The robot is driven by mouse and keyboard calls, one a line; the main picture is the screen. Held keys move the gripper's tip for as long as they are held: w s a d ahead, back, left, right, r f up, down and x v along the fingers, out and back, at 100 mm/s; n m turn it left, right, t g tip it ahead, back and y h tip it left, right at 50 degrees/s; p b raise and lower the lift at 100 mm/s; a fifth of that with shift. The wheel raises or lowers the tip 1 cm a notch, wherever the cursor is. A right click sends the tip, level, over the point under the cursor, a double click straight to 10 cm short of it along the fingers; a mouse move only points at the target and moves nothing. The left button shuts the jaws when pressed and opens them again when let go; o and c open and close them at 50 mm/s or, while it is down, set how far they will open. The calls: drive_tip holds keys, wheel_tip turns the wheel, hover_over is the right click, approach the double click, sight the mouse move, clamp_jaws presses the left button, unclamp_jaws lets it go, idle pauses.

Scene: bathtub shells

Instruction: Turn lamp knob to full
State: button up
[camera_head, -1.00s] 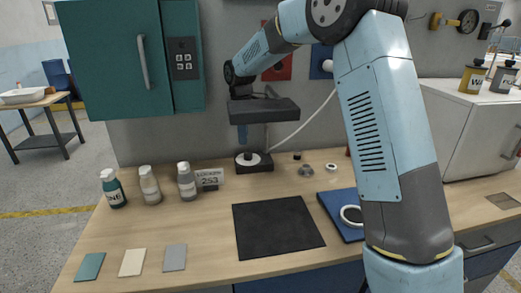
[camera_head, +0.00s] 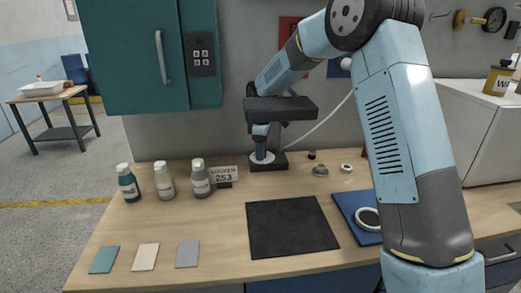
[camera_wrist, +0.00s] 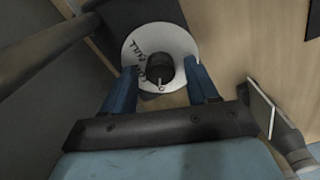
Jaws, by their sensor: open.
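The lamp knob (camera_wrist: 159,67) is a dark round knob in the middle of a white dial plate (camera_wrist: 180,42) in the wrist view. A small pale mark shows on the knob's lower edge in that picture. Dark lettering that seems to include "FULL" is printed on the plate's left side. The plate sits on a black base (camera_head: 281,163) at the back of the bench in the head view. My gripper (camera_wrist: 160,70) is open, with one blue finger on each side of the knob. I cannot tell whether either finger touches it. In the head view the gripper (camera_head: 261,155) points down at the dial.
A "Locker 253" sign (camera_head: 224,174) and several bottles (camera_head: 201,180) stand left of the dial. Small grey and white parts (camera_head: 320,170) lie to its right. A white cable (camera_head: 325,119) rises behind. A black mat (camera_head: 291,228) and a blue tray (camera_head: 350,203) lie in front.

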drive_tip(key=c, duration=1)
drive_tip(key=shift+s+a, duration=0.15)
drive_tip(key=shift+a, duration=0.15)
drive_tip(key=shift+c, duration=0.2)
drive_tip(key=shift+d, duration=0.2)
